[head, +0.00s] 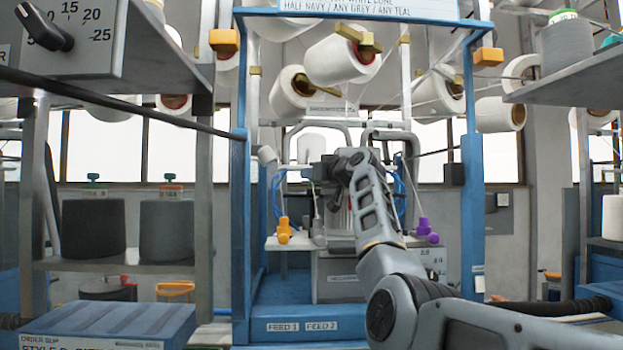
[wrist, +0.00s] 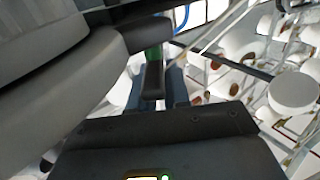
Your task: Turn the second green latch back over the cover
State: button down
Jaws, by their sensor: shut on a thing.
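In the wrist view a small green piece, which looks like a green latch (wrist: 153,53), shows at the top centre with a dark bar below it. My gripper (wrist: 165,88) is at this spot, its dark fingers close together and shut on the latch. Its grip is partly hidden by the large grey shape at upper left. In the head view my arm reaches up to the machine in the blue frame, and its wrist hides the gripper and latch. I cannot pick out the cover or tell the latch's angle over it.
The blue frame (head: 241,200) stands around the machine, with white yarn cones (head: 341,60) above. An orange peg (head: 284,230) and a purple peg (head: 424,230) flank my arm. Thin yarns cross overhead.

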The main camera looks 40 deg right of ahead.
jog(key=shift+n+y, duration=0.5)
jog(key=shift+y, duration=0.3)
jog(key=c, duration=1.2)
grip_release()
jog(key=shift+s+d+b, duration=0.15)
jog(key=shift+s+b, duration=0.45)
jog(key=shift+s, duration=1.35)
jog(key=shift+s+d+b, duration=0.1)
jog(key=shift+s+b, duration=0.45)
jog(key=shift+s, duration=1.35)
